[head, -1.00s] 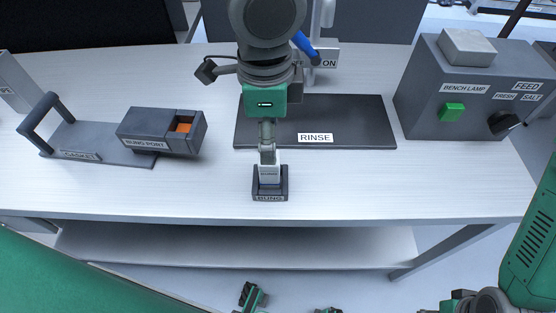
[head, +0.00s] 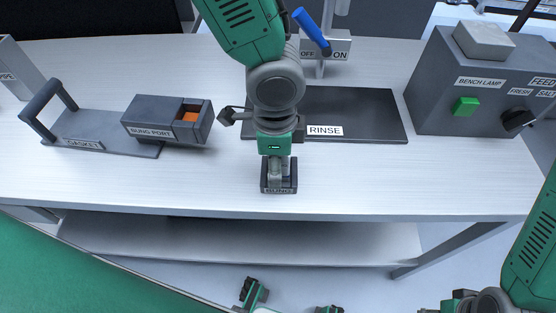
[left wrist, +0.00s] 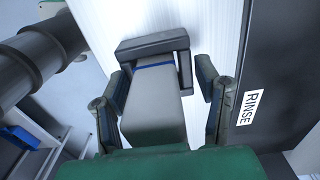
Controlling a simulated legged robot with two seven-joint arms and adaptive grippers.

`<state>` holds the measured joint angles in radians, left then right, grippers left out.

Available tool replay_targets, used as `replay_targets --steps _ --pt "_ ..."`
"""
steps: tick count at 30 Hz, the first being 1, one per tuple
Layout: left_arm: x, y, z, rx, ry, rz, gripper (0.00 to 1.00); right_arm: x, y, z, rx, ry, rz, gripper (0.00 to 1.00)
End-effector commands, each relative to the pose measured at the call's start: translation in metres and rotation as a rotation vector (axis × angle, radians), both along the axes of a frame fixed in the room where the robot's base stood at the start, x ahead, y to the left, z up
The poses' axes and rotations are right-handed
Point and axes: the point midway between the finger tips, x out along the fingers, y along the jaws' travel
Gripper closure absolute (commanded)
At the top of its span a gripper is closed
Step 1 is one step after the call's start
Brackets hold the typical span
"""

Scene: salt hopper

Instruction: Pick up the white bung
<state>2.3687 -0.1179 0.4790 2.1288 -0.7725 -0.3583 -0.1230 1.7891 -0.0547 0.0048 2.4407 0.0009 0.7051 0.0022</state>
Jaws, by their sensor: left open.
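The white bung (left wrist: 155,108) is a pale block with a blue band near its far end, seated in a dark holder (left wrist: 150,45). In the head view the holder marked BUNG (head: 279,190) stands near the front edge of the bench. My left gripper (head: 279,172) reaches down over it and hides most of the bung there. In the left wrist view the open left gripper (left wrist: 165,88) has one finger on each side of the bung, with a clearer gap on the right side.
The bung port (head: 150,133) with an orange inside and the gasket plate (head: 95,145) with its handle lie to the left. The dark rinse mat (head: 370,110) is behind right, below a blue-lever tap (head: 312,30). A control box (head: 440,90) stands at the right.

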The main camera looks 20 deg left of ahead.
Motion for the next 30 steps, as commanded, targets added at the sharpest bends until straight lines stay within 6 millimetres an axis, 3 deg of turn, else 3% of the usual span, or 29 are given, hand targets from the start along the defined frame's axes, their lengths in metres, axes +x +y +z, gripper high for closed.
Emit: replay_targets --steps 3,8,20,30 --pt "0.0 -0.003 0.001 0.003 -0.001 0.0 0.42 0.0 0.0 0.0 0.0 0.0 0.0 0.6" --pt "0.0 -0.005 0.001 0.005 -0.001 -0.001 0.97 0.0 0.0 0.0 0.0 0.0 0.0 0.6" --pt "0.001 -0.007 0.01 -0.006 -0.005 -0.004 1.0 0.0 0.0 0.002 0.0 0.0 0.0 0.6" --pt "0.002 -0.006 0.077 -0.002 -0.007 0.0 1.0 0.0 0.0 0.013 0.0 0.0 0.0 0.6"
